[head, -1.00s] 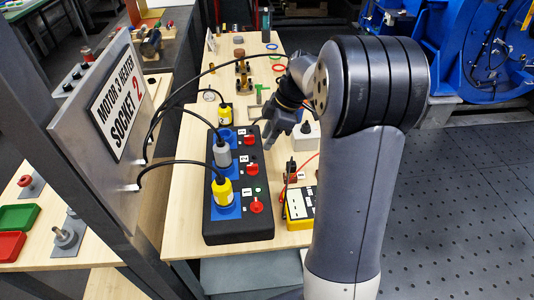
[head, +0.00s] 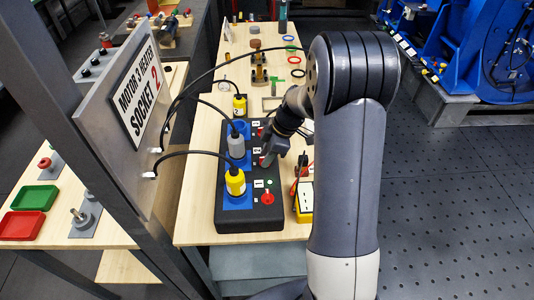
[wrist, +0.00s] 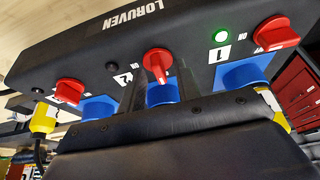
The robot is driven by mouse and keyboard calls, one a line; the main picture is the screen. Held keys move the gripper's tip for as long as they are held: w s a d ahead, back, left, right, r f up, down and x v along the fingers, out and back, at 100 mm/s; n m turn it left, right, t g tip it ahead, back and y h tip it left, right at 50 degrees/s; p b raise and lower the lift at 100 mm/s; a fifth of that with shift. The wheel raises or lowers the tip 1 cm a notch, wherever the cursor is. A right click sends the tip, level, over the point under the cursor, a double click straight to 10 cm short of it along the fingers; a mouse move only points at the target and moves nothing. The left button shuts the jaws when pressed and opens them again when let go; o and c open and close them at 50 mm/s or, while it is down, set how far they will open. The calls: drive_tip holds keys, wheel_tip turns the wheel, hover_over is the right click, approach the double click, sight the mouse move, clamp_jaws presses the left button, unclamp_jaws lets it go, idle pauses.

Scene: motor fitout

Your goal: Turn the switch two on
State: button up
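Switch two (wrist: 158,62) is a red knob beside a label "2" on the black LORUVEN socket box (wrist: 100,45). Its handle points towards the blue socket below it in the wrist view. The lamp (wrist: 112,66) by it is dark. My gripper (wrist: 160,90) is open, with one dark finger on each side of the knob; I cannot tell whether they touch it. In the head view my gripper (head: 267,158) is over the middle of the box and hides this knob.
Switch one (wrist: 276,32) has a lit green lamp (wrist: 221,37). Another red switch (wrist: 69,91) is at the other end. Yellow plugs (head: 235,183) and a grey plug (head: 236,147) with black cables stand along the box. A yellow meter (head: 305,200) lies to its right.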

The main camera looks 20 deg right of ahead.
drive_tip(key=shift+c, duration=0.4)
clamp_jaws()
